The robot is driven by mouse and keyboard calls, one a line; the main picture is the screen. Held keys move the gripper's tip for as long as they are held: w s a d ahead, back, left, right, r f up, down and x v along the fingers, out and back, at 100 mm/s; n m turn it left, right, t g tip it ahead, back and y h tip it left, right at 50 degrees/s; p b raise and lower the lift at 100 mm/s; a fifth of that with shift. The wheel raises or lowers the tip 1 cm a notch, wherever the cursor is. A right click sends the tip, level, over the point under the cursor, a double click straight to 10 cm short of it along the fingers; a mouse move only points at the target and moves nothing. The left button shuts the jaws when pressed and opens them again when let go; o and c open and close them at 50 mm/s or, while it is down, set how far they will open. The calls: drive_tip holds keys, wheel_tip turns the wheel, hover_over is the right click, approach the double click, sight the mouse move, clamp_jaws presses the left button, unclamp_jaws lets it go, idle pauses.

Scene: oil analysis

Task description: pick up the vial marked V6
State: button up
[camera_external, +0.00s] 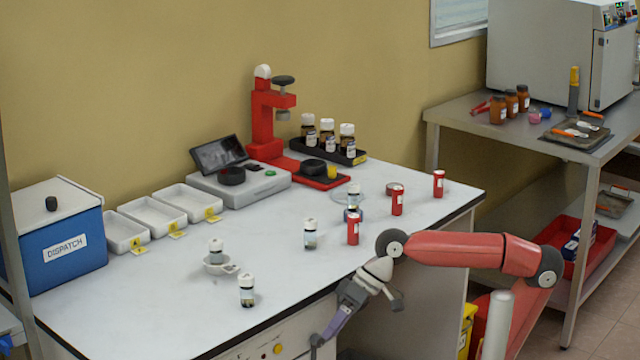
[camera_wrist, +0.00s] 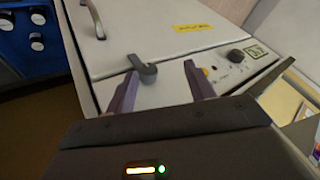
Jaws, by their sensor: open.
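Several small vials with white caps and white labels stand upright on the white bench (camera_external: 200,292). The labels are too small to read, so I cannot tell which is V6. My gripper (camera_external: 328,335) hangs low in front of the bench, below its top and apart from every vial. In the wrist view my gripper (camera_wrist: 162,88) is open and empty, facing a cabinet front; no vial shows there.
Red cylinders (camera_external: 353,229) stand right of the vials. Behind are a black rack (camera_external: 360,158) of larger bottles, a red press (camera_external: 262,120), a scale (camera_external: 240,185), white trays (camera_external: 155,215) and a blue dispatch box (camera_external: 65,240). The front left bench top is clear. A cabinet handle (camera_wrist: 142,69) is near my fingers.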

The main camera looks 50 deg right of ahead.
sight(308, 231)
drive_tip(key=s+a+r+n+g+y+p, duration=0.2)
drive_tip(key=s+a+r+n+y+p, duration=0.15)
drive_tip(key=a+r, duration=1)
drive_tip(key=w+d+r+t+h, duration=0.1)
drive_tip(key=w+d, duration=0.3)
drive_tip(key=w+d+r+m+h+p, duration=0.1)
drive_tip(key=w+d+h, duration=0.1)
drive_tip(key=w+d, duration=0.1)
drive_tip(key=w+d+r+t+h+p, duration=0.1)
drive_tip(key=w+d, duration=0.3)
drive_tip(key=shift+w+d+r+m+t, duration=0.25)
drive_tip(key=shift+w+d+m+t, duration=0.05)
drive_tip(key=shift+w+d+m, duration=0.1)
drive_tip(key=w+d+r+m+h+p, duration=0.1)
drive_tip(key=w+d+h, duration=0.1)
drive_tip(key=w+d, duration=0.35)
drive_tip(key=w+d+r+m+h+p, duration=0.1)
drive_tip(key=w+d+h, duration=0.15)
drive_tip(key=d, duration=0.65)
drive_tip(key=shift+h, duration=0.4)
drive_tip(key=x, duration=0.4)
drive_tip(key=b+x, duration=0.1)
drive_tip(key=x, duration=0.2)
drive_tip(key=shift+s+d, duration=0.1)
drive_tip(key=shift+d, duration=0.3)
drive_tip(key=shift+w+f+t, duration=0.25)
drive_tip(key=shift+f+t, duration=0.05)
drive_tip(key=shift+f, duration=0.2)
drive_tip(key=c, duration=1)
